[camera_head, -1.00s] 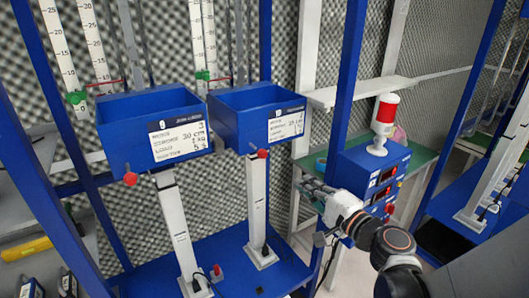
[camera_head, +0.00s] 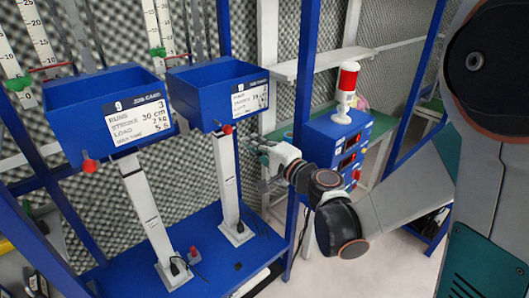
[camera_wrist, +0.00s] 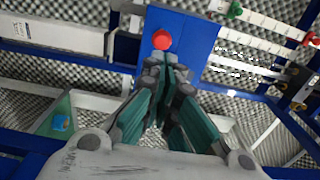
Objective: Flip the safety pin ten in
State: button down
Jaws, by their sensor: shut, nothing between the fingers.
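Two blue boxes stand on white posts in the head view, a left one (camera_head: 65,130) and a right one (camera_head: 195,100). Each has a red round knob low on its front: the left knob (camera_head: 90,166) and the right knob (camera_head: 227,129). I cannot read which one is ten. My gripper (camera_head: 262,147) is shut and empty, just right of the right box and its knob. In the wrist view a red knob (camera_wrist: 161,40) sits on a blue face just beyond my closed fingertips (camera_wrist: 166,64); contact cannot be told.
A blue control box (camera_head: 338,140) with a red-and-white beacon (camera_head: 346,92) stands right of my gripper. A blue upright post (camera_head: 303,110) is close to my wrist. White posts rise from the blue base (camera_head: 210,255). Scales with green markers stand behind the boxes.

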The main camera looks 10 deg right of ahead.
aim_at(233, 129)
jog(key=b+x, duration=0.1)
jog(key=x, duration=0.5)
jog(key=x, duration=0.3)
jog(key=shift+w+a, duration=0.25)
jog(key=shift+w, duration=0.05)
jog(key=shift+s+d, duration=0.1)
